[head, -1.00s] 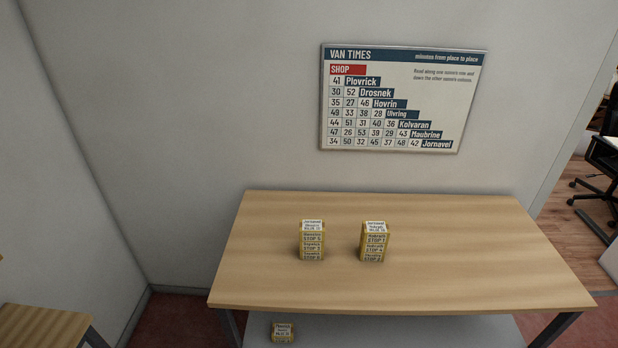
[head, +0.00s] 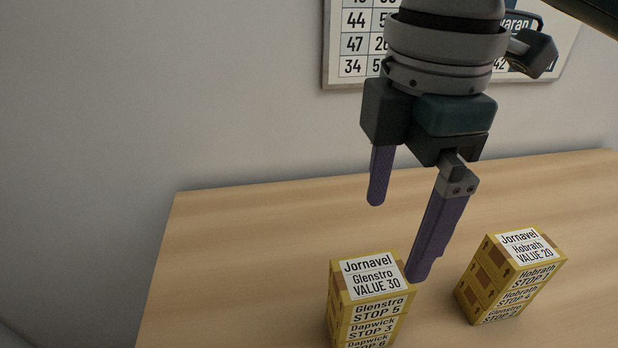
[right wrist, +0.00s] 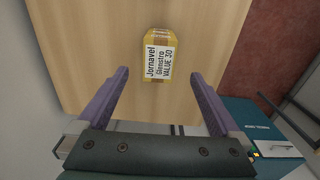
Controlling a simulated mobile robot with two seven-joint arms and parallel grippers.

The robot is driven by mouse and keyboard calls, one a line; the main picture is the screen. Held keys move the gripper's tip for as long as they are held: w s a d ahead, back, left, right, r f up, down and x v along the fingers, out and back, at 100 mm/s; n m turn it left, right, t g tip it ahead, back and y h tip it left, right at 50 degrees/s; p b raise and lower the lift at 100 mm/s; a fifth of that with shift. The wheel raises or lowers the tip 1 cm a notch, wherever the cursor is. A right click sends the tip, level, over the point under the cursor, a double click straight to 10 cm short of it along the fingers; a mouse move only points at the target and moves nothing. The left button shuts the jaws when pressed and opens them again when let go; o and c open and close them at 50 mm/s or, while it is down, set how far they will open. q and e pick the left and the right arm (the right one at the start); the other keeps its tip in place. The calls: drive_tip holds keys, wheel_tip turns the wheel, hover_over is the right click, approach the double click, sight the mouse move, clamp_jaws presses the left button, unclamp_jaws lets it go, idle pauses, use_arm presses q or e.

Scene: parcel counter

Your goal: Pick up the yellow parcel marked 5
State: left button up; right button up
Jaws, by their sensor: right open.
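The yellow parcel marked STOP 5 (head: 372,280) is the top box of the left stack on the wooden counter (head: 240,240). Its top label reads Jornavel, Glenstro, VALUE 30. Below it are yellow parcels marked STOP 3 (head: 372,327) and STOP 6, the lowest cut off by the frame edge. My right gripper (head: 397,238) is open and empty, pointing down above the stack. In the right wrist view the labelled parcel top (right wrist: 160,60) lies ahead between the open fingers, apart from them. My left gripper does not show.
A second stack of yellow parcels (head: 510,275), marked STOP 1, STOP 4 and STOP 2, stands close to the right. A times board (head: 350,45) hangs on the wall behind. The counter left of the stacks is clear. A teal box (right wrist: 262,130) shows in the right wrist view.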

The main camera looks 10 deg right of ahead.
sight(382, 272)
drive_tip(key=shift+w+d+f, duration=0.1)
drive_tip(key=shift+w+f, duration=0.25)
drive_tip(key=shift+f, duration=0.15)
drive_tip(key=f, duration=0.3)
drive_tip(key=shift+s+f, duration=0.2)
drive_tip(key=shift+s, duration=0.1)
wheel_tip(382, 272, down, 6)
drive_tip(key=shift+r, duration=0.1)
drive_tip(key=shift+c, duration=0.4)
drive_tip(key=c, duration=1.3)
drive_tip(key=shift+c, duration=0.5)
drive_tip(key=shift+r, duration=0.15)
